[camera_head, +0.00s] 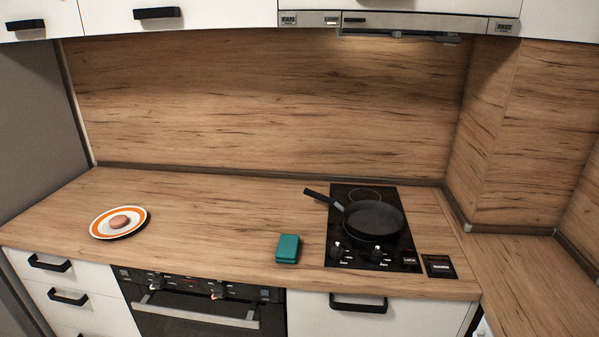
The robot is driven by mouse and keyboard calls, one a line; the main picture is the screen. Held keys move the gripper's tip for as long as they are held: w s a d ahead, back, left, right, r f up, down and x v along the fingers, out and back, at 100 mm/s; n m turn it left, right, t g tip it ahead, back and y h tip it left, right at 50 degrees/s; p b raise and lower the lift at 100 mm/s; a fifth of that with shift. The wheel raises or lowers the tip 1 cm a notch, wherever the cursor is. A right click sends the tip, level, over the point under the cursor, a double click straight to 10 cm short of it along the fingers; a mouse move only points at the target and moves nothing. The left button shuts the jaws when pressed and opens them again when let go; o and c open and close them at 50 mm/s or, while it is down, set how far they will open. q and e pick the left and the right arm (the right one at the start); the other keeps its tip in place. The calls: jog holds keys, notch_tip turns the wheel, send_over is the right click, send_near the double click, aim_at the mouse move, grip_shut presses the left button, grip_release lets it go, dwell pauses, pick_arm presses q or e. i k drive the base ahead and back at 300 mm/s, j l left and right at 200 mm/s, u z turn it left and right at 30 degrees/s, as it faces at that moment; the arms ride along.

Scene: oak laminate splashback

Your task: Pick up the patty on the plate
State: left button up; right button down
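A small round pinkish-brown patty (120,221) lies near the middle of a white plate with an orange ring (101,228). The plate rests flat on the left part of the wooden counter, close to its front edge. Neither of my grippers shows in the head view, and nothing covers the patty or the plate.
A dark frying pan (373,217) sits on the black cooktop (342,245), its handle pointing up-left. A teal box-like object (288,248) lies left of the cooktop. The wooden counter (220,225) is clear between plate and teal object. A range hood (400,24) hangs above.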

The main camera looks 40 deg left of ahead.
aim_at(118, 221)
jog(key=u, duration=2.4)
